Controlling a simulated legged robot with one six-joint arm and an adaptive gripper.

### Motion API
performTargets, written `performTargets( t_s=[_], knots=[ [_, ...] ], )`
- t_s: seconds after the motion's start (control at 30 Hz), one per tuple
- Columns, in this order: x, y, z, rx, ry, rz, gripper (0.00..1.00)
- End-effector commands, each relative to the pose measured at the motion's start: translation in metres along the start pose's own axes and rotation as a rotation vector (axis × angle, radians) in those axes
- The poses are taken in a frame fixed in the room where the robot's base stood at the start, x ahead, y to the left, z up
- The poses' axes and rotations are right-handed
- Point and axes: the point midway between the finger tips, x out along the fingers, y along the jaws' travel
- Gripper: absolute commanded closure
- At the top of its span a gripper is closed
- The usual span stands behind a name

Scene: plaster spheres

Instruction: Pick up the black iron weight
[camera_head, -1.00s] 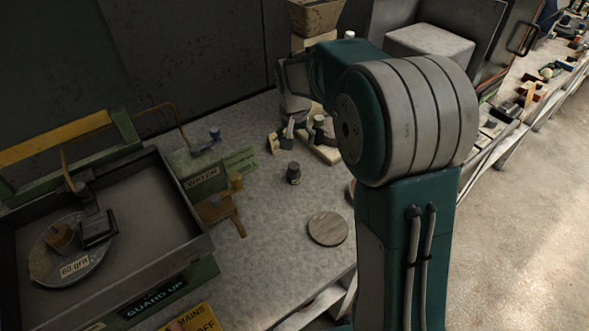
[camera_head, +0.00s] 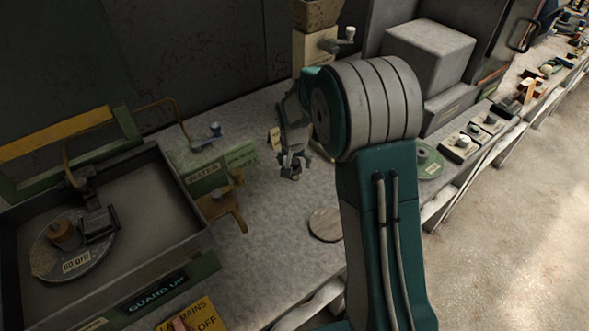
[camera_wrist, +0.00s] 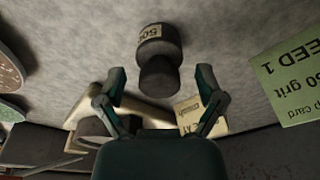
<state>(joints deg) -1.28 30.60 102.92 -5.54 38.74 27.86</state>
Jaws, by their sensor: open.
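The black iron weight (camera_wrist: 157,45) is a dark, stepped cylinder with a narrower knob and a pale label on its body. It stands on the speckled grey bench (camera_head: 283,215). My gripper (camera_wrist: 161,72) is open and empty, with one finger on each side of the weight's knob in the wrist view. The wide body lies beyond the fingertips, and neither finger visibly touches it. In the head view my gripper (camera_head: 291,165) is over the weight's spot and mostly hides it.

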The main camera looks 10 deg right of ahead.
Motion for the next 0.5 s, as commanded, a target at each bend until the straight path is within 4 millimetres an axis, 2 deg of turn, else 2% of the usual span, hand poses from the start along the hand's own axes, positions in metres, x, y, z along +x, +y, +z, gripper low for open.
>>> performTargets(
  t_s=[0.17, 0.27, 0.3, 0.37, 0.4, 0.5],
  knots=[
    [0.0000, 0.0001, -0.0001, 0.000, 0.001, 0.000, 0.12],
    [-0.0001, 0.0003, -0.0002, 0.000, 0.000, 0.000, 0.52],
    [-0.0001, 0.0005, -0.0003, 0.001, 0.000, -0.001, 0.70],
    [-0.0001, 0.0005, -0.0004, 0.001, 0.000, -0.001, 0.97],
    [0.0000, 0.0005, -0.0004, 0.001, 0.000, -0.001, 1.00],
    [-0.0003, 0.0001, -0.0010, 0.000, 0.002, -0.001, 1.00]
  ],
)
